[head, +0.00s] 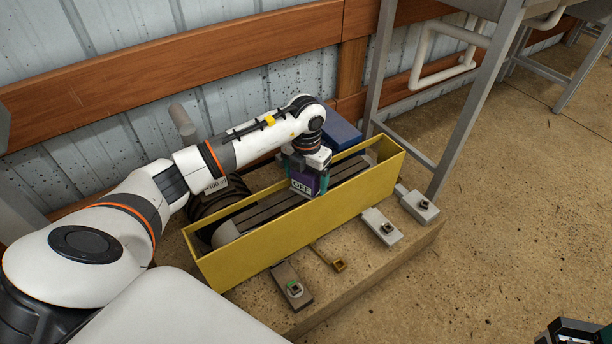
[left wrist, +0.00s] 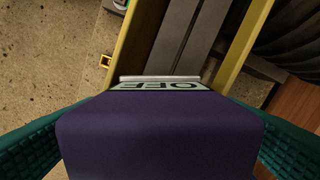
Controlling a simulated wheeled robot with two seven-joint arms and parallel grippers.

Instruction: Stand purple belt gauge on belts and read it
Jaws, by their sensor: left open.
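The purple belt gauge (head: 318,184) is over the dark belts (head: 262,214) inside the yellow guard, its display reading "OFF" toward the head camera. In the left wrist view the gauge (left wrist: 160,135) fills the lower middle, with the "OFF" display edge-on and the belts (left wrist: 188,38) beyond. My left gripper (head: 308,172) is open, its teal fingers on either side of the gauge. Whether the gauge's foot touches the belts is hidden. My right gripper (head: 572,334) is only partly in view at the bottom right corner, away from the gauge.
The long yellow guard (head: 300,236) walls in the belts. Several small fittings, including a grey block with a green-rimmed socket (head: 293,287), lie along its front. A blue box (head: 340,130) is behind. A metal table leg (head: 470,100) stands right. The floor at right is clear.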

